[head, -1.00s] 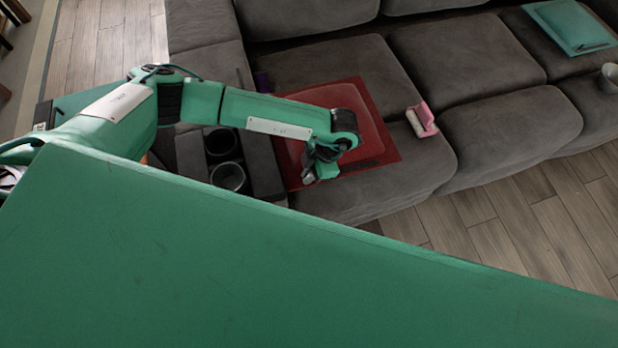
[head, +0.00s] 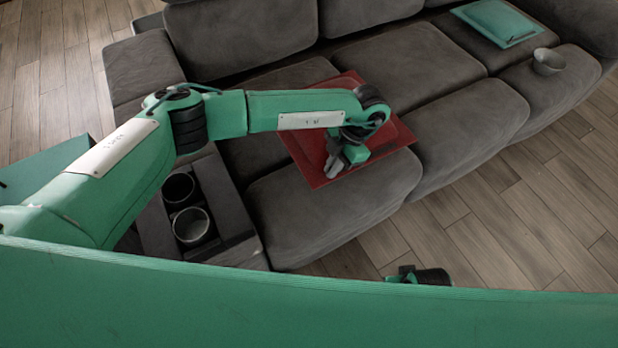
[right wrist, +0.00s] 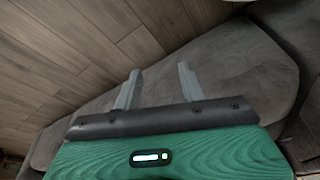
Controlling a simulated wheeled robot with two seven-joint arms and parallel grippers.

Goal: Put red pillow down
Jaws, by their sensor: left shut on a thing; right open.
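The red pillow (head: 310,152) is a flat square with a wide rim, in the head view over the sofa's left and middle seat cushions. My left arm crosses in front of it and hides part. My left gripper (head: 335,165) is shut on the pillow; the exact grip point is hard to see. I cannot tell whether the pillow touches the cushions. My right gripper (right wrist: 159,73) is open and empty in the right wrist view, with a grey cushion and wood floor beyond its fingers.
The grey sofa (head: 315,215) has a console with two cup holders (head: 192,226) at its left end. A teal pillow (head: 497,23) and a grey bowl (head: 547,61) sit toward the right. Wood floor (head: 500,215) lies in front.

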